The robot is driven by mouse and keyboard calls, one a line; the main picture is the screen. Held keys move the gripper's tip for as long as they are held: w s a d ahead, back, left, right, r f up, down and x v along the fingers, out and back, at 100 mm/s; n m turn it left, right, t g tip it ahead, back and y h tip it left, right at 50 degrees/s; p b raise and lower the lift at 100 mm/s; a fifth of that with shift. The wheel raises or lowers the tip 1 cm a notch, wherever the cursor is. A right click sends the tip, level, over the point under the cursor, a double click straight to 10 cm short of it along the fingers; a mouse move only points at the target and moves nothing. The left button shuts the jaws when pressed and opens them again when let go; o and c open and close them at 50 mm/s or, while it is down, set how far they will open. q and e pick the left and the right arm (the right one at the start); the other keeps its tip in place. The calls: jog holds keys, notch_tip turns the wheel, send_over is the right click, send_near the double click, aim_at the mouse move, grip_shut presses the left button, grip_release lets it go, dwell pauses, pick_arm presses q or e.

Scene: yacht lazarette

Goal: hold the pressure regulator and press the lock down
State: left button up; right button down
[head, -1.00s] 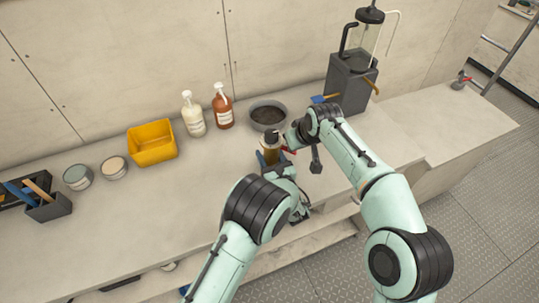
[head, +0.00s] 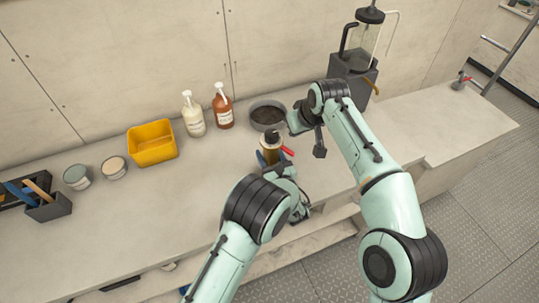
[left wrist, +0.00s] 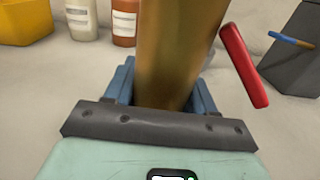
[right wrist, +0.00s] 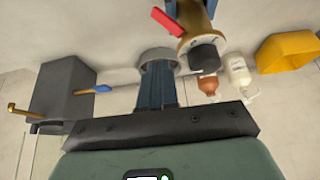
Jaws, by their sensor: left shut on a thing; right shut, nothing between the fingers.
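The pressure regulator (head: 270,154) is a brass cylinder with a black cap (head: 272,136) and a red lever (head: 288,151), standing near the bench's front. My left gripper (left wrist: 160,85) is shut around its brass body, with blue fingers on both sides. The red lever (left wrist: 244,65) slants along the body's right side in the left wrist view. My right gripper (right wrist: 157,75) is shut and empty, apart from the regulator. In the right wrist view the regulator's black cap (right wrist: 203,55) and red lever (right wrist: 167,21) are beyond its fingers.
A grey bowl (head: 267,116) stands behind the regulator. White (head: 193,116) and brown (head: 223,110) pump bottles and a yellow bin (head: 152,146) are to the left. A dark grey box (head: 352,75) carrying a clear cylinder stands at back right.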

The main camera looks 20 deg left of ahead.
jog(key=shift+r, duration=0.45)
pick_arm(q)
jog(key=o, duration=1.4)
jog(key=v, duration=1.2)
pick_arm(e)
jog(key=shift+f, duration=0.1)
